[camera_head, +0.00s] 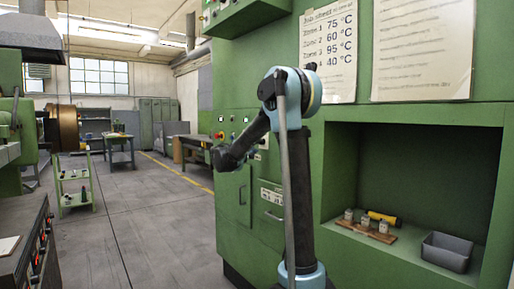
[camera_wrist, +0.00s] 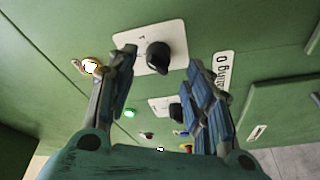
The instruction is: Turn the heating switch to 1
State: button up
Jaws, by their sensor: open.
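In the wrist view a black rotary knob (camera_wrist: 158,56) sits on a white plate (camera_wrist: 176,31) on the green panel, between the fingertips of my gripper (camera_wrist: 163,60). My gripper is open, one finger on each side, and I see no clear contact. A second black knob (camera_wrist: 176,112) on its own white plate (camera_wrist: 157,103) shows lower, partly behind the right finger. A white label (camera_wrist: 222,70) with sideways lettering lies to the right; I cannot read which knob is the heating switch. In the head view my gripper (camera_head: 226,158) is by the green cabinet front.
A lit yellowish lamp (camera_wrist: 90,66) and a green lamp (camera_wrist: 129,113) are near the fingers. In the head view a recess holds a grey bin (camera_head: 448,252) and a wooden block rack (camera_head: 365,230). A temperature sheet (camera_head: 328,45) hangs above. The aisle floor (camera_head: 155,215) is clear.

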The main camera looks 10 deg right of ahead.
jog(key=v, duration=0.8)
